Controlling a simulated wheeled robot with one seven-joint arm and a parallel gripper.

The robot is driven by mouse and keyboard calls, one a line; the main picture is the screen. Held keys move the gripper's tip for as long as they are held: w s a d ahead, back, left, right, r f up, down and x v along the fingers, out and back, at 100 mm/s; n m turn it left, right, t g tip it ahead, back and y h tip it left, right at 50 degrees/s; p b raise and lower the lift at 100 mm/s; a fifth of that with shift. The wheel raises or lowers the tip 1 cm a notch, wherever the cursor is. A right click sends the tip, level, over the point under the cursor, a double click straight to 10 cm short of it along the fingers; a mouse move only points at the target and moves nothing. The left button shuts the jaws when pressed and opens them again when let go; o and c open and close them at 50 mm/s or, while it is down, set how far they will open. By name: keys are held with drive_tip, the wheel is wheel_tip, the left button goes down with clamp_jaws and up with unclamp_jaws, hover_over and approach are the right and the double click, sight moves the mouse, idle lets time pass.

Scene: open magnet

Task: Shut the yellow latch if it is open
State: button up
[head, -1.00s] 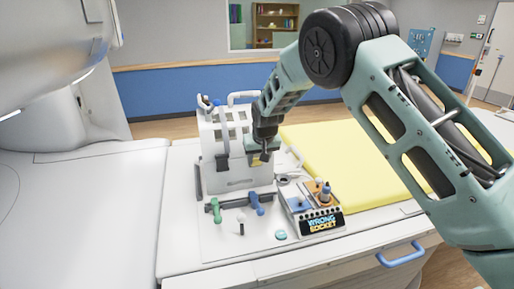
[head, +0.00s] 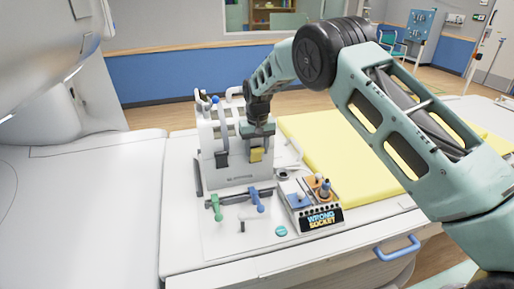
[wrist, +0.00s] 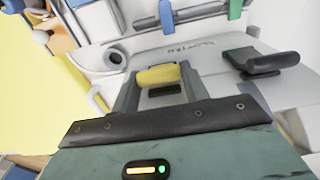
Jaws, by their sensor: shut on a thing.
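The yellow latch (head: 256,154) shows on the front of the white upright unit (head: 238,172), just below my gripper (head: 257,147). In the wrist view the yellow latch (wrist: 158,75) looks like a short rounded bar. It sits between the two fingers of my gripper (wrist: 160,84), which is shut on it. A dark slot shows beside the bar. I cannot tell from these views whether the latch is fully seated.
A dark-handled latch (head: 222,159) stands left of the gripper. Green (head: 216,207) and blue (head: 257,200) levers stand in front of the unit. A blue drawer handle (head: 398,249) is at the front.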

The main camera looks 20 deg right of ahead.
drive_tip(key=o, duration=1.4)
drive_tip(key=r+b, duration=0.1)
drive_tip(key=r, duration=0.4)
drive_tip(key=r+b, duration=0.2)
drive_tip(key=r, duration=0.4)
drive_tip(key=r+b, duration=0.2)
drive_tip(key=r, duration=0.4)
drive_tip(key=shift+s+r, duration=0.2)
drive_tip(key=shift+s, duration=0.15)
